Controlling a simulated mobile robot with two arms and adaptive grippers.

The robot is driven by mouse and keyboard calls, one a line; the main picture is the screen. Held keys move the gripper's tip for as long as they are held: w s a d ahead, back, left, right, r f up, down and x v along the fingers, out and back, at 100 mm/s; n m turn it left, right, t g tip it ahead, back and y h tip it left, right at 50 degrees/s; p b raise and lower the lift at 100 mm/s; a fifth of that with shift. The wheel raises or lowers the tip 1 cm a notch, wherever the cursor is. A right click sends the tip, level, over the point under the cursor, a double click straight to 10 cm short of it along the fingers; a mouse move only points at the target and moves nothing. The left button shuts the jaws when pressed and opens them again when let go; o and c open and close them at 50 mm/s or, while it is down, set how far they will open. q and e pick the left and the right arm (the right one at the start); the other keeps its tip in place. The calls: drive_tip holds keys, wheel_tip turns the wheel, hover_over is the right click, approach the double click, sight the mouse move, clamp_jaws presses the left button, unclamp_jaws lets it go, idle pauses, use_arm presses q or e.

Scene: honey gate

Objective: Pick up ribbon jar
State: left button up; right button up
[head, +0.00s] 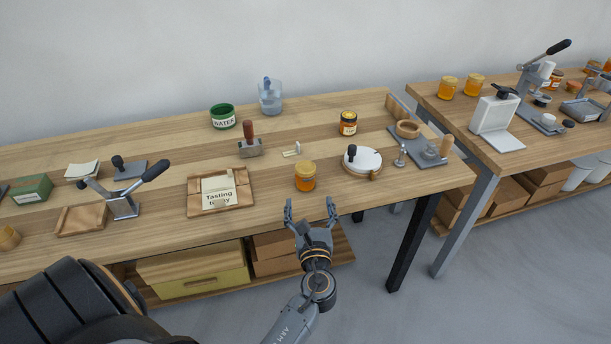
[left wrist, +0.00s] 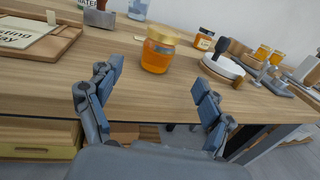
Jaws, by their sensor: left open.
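A honey jar (head: 305,176) with a golden lid and amber contents stands upright near the table's front edge. It also shows in the left wrist view (left wrist: 158,50). I cannot make out a ribbon on either jar. My left gripper (head: 310,204) is open and empty at the front edge, its fingers pointing at the nearer jar without touching it. My right gripper is not in view.
A white round device (head: 362,160) stands just right of the nearer jar. A wooden tray with a "Tasting today" card (head: 218,188) lies to its left. A stamp-like tool (head: 249,147) and a green water tin (head: 223,116) stand behind. Another table (head: 460,118) is at the right.

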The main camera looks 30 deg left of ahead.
sight(306, 181)
use_arm(q)
drive_tip(key=x, duration=0.9)
drive_tip(key=shift+s+p, duration=0.1)
drive_tip(key=shift+p, duration=0.25)
drive_tip(key=c, duration=1.3)
drive_tip(key=shift+r, duration=0.1)
drive_tip(key=shift+c, duration=0.6)
drive_tip(key=shift+r, duration=0.1)
